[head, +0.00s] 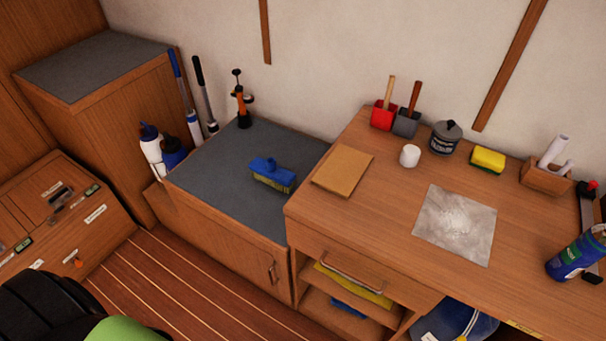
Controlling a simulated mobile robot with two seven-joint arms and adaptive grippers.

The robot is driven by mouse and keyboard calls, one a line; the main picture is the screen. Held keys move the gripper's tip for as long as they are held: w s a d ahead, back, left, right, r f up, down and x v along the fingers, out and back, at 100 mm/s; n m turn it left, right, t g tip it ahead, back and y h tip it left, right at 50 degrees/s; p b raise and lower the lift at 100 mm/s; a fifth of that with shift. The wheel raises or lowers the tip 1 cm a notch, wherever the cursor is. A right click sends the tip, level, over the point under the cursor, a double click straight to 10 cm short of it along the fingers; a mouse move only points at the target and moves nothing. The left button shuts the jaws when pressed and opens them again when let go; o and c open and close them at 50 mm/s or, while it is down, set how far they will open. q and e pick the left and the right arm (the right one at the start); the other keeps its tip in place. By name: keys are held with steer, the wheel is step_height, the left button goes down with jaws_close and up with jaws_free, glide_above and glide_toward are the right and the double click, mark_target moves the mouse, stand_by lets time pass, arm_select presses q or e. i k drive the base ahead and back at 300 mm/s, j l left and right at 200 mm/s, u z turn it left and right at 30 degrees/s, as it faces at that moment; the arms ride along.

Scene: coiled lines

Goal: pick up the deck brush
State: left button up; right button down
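The deck brush (272,174) has a blue top and yellowish bristles. It lies bristles down on the grey top of a low wooden cabinet (213,155), left of the desk and near the cabinet's right side. Nothing touches it from above, and it is fully visible. Neither of my grippers shows in the head view.
A wooden desk (385,217) stands higher to the right, with a tan pad (342,170) near its left edge. An orange and black tool (242,102) stands at the cabinet's back. Bottles (152,148) and poles (204,92) stand left. The cabinet top's middle is clear.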

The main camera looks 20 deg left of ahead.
mark_target(271, 173)
steer(key=j+z, duration=0.85)
steer(key=k+j+z, duration=0.1)
steer(key=j+z, duration=0.35)
steer(key=l, duration=0.1)
